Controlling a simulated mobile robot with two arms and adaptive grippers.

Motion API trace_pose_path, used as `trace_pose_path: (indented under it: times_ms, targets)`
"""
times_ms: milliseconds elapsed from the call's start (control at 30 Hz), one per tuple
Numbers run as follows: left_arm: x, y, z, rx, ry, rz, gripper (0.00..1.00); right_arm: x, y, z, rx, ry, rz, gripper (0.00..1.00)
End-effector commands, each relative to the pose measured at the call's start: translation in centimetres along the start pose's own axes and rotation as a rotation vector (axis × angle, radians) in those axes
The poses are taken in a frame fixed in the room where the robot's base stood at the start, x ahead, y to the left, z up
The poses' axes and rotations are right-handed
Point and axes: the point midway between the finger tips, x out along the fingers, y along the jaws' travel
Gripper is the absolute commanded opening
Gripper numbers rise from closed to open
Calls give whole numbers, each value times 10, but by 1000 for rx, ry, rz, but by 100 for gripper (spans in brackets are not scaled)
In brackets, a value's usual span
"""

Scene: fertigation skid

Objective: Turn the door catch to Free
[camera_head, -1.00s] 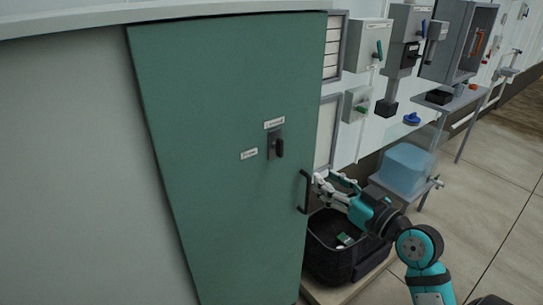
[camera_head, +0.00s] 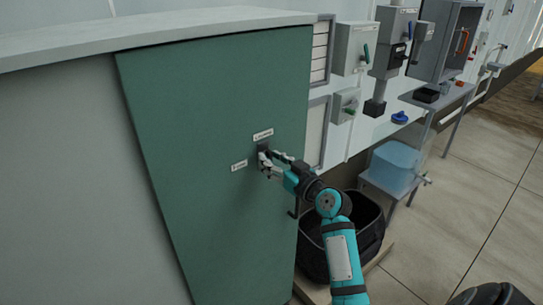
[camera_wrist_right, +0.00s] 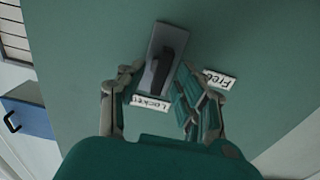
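The green cabinet door (camera_head: 200,110) carries a door catch (camera_head: 263,148), mostly hidden behind my right gripper (camera_head: 268,163) in the head view. In the right wrist view the catch is a grey plate with a dark lever (camera_wrist_right: 163,66). The lever lies near the plate's long direction, its lower end toward the "Locked" label (camera_wrist_right: 150,103). The "Free" label (camera_wrist_right: 219,79) is off to the right, beside a finger. My right gripper (camera_wrist_right: 158,78) is open, with a finger on each side of the lever. I cannot tell whether either finger touches it. My left gripper is not in view.
A black door handle (camera_head: 293,209) is partly hidden below my right gripper. A black bin (camera_head: 315,255) stands beside the cabinet. Wall boxes (camera_head: 355,45) and a small table with a bluish container (camera_head: 393,165) are to the right.

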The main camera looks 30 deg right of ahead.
Motion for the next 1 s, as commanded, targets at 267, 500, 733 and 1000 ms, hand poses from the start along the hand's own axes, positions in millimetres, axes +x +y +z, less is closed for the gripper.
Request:
trace_pose_path:
  times_ms: [267,500,733,1000]
  targets:
    - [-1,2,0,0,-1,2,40,6,0,0,0,0,0,35]
    - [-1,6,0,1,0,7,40,6,0,0,0,0,0,16]
    - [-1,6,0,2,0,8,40,6,0,0,0,-1,0,0]
    - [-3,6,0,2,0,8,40,6,0,0,41,-1,0,0]
